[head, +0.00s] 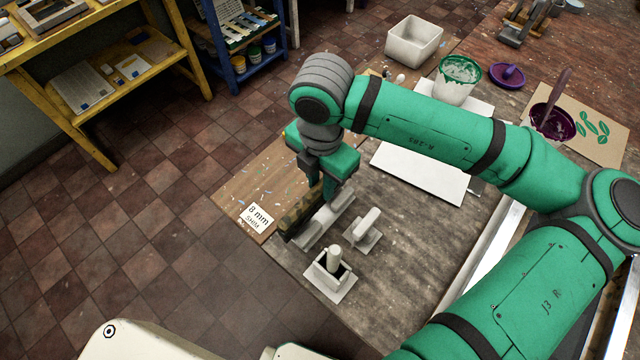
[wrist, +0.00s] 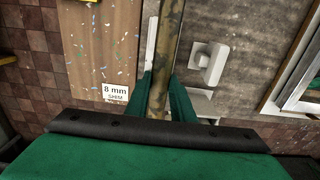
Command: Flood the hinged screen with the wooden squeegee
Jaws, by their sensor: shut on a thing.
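My gripper (head: 322,188) is shut on a long bar with mottled brown and dark stains, which looks like the wooden squeegee (head: 300,212). In the wrist view the squeegee (wrist: 166,55) runs upward from between my green fingers (wrist: 163,98). It is beside or over a pale grey holder (head: 328,222) near the table's left edge; I cannot tell whether they touch. The hinged screen (head: 485,252) shows only as a pale metal frame edge at the right, mostly hidden behind my arm. A corner of the screen (wrist: 297,88) shows at the right of the wrist view.
A grey T-shaped tool (head: 366,230) and a square holder (head: 322,282) stand close to the squeegee. A white board (head: 425,180), a green ink tub (head: 456,88), a purple ink bowl (head: 553,121) and a leaf-print card (head: 598,142) lie farther back. A label (head: 257,217) reads "8 mm SHIM".

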